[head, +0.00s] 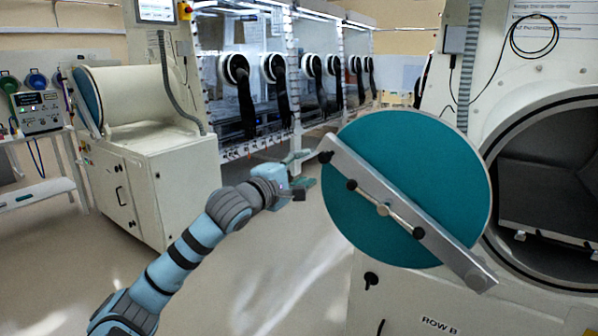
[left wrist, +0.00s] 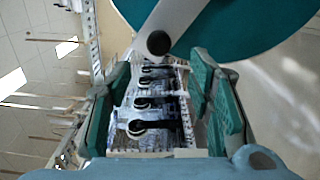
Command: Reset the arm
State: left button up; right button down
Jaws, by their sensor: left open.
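My left arm comes in from the lower left in the head view. Its left gripper (head: 302,172) is open and empty, just left of the round teal door (head: 400,150). In the left wrist view the two teal fingers of the left gripper (left wrist: 160,68) stand wide apart with nothing between them. The teal door (left wrist: 240,25) and its grey bar (left wrist: 178,20) show beyond the fingertips there. In the head view the grey bar (head: 440,238) crosses the door diagonally. I cannot tell whether a finger touches its upper end. My right gripper is not in view.
The door hangs swung away from a round chamber opening (head: 550,180) on the right. A row of gloveboxes (head: 290,75) with black gloves runs along the back. A white cabinet (head: 155,180) stands at left behind my arm. The floor (head: 270,265) below the gripper is clear.

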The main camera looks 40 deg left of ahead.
pick_arm(q)
jog(key=shift+s+d, duration=0.25)
jog(key=shift+s, duration=0.75)
